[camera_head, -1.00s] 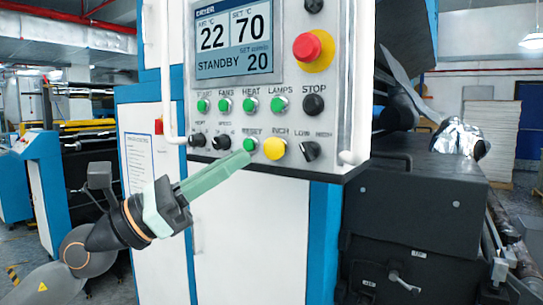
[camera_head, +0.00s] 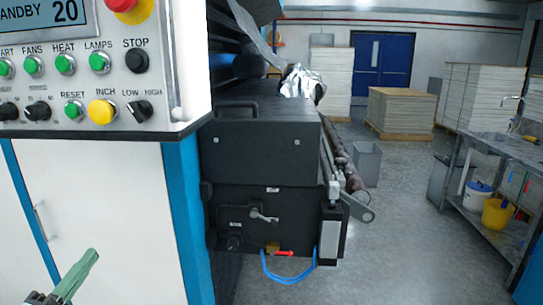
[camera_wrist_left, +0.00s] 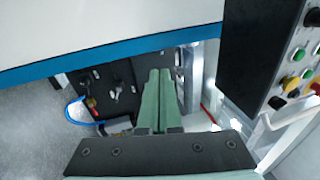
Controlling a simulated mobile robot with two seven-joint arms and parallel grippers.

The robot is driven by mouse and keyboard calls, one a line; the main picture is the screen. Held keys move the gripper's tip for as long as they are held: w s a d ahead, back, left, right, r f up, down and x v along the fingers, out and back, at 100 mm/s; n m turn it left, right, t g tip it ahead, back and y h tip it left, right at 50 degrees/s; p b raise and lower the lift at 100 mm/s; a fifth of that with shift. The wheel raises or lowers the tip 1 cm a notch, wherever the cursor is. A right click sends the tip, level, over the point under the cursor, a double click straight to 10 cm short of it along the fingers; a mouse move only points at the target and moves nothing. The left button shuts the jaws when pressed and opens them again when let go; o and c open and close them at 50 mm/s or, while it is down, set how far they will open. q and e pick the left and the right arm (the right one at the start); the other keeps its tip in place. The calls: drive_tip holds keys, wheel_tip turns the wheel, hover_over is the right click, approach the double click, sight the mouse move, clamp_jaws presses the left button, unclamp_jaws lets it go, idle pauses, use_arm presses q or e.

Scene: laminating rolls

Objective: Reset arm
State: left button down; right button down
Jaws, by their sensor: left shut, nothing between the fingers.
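My left gripper (camera_head: 80,272) shows at the lower left of the head view, in front of the white cabinet (camera_head: 95,195) and below the control panel (camera_head: 95,65). Its green fingers also show in the left wrist view (camera_wrist_left: 158,90), lying together with nothing between them. The gripper is apart from the panel. The green RESET button (camera_head: 73,110) is on the panel's lower row, beside the yellow INCH button (camera_head: 102,112). My right gripper is in neither view.
A black machine unit (camera_head: 262,150) with a blue hose (camera_head: 290,278) stands right of the cabinet. A foil-covered roll (camera_head: 302,84) is behind it. Board stacks (camera_head: 402,108) and a steel bench (camera_head: 490,150) stand farther right.

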use_arm(q)
drive_tip(key=s+d+f+n+g+y+p, duration=0.1)
drive_tip(key=s+d+f+n+g, duration=0.3)
drive_tip(key=f, duration=0.5)
drive_tip(key=s+d+f+n+g+y, duration=0.15)
drive_tip(key=s+f+n, duration=0.3)
drive_tip(key=f, duration=0.55)
drive_tip(key=s+d+f+n+g+p, duration=0.1)
drive_tip(key=s+d+f+n+g, duration=0.25)
drive_tip(key=f+n, duration=0.4)
drive_tip(key=s+d+f+n+g+h, duration=0.1)
drive_tip(key=s+d+f+n+g, duration=0.1)
drive_tip(key=s+d+f, duration=0.6)
drive_tip(key=shift+d+f+g+h, duration=0.3)
drive_tip(key=shift+d+f+h, duration=0.05)
drive_tip(key=shift+d+f, duration=0.15)
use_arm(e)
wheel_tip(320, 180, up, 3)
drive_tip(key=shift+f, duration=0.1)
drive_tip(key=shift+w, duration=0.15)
